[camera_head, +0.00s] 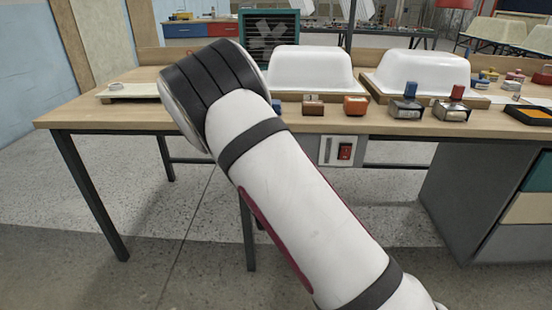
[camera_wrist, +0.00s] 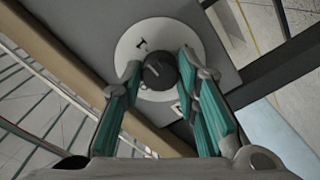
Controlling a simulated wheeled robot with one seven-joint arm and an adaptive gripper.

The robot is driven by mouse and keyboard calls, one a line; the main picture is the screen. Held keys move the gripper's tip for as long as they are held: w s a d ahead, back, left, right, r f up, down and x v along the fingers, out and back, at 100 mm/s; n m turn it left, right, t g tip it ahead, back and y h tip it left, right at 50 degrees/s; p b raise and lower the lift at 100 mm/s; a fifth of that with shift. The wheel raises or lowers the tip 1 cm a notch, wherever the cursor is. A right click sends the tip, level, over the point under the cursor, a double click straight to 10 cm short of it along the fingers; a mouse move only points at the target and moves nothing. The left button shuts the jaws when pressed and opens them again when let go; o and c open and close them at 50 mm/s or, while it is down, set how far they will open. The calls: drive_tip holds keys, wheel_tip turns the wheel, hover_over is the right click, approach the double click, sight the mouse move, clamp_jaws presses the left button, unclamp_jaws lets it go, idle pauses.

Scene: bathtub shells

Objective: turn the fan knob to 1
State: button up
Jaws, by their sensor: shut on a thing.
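In the wrist view, the fan knob (camera_wrist: 158,71) is a dark round knob in the middle of a white round dial (camera_wrist: 148,90) on a grey panel. My gripper (camera_wrist: 159,66) has its two teal-padded fingers on either side of the knob and is shut on it. A pale pointer line shows faintly on the knob. A dark mark, perhaps a 1, shows on the dial above and left of the knob; other dial marks are hidden or unclear. In the head view, my arm hides the gripper and knob. A teal fan-like box (camera_head: 283,22) stands behind the arm.
The wooden bench (camera_head: 125,117) holds two white tub shells (camera_head: 310,70) with several small blocks and stamps in front. A red switch (camera_head: 345,151) is on the bench's front. A grey drawer cabinet (camera_head: 465,195) stands under its right end. The floor before the bench is clear.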

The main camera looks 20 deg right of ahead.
idle(0.4)
drive_tip(key=o, duration=1.2)
drive_tip(key=shift+c, duration=0.2)
drive_tip(key=v, duration=1.2)
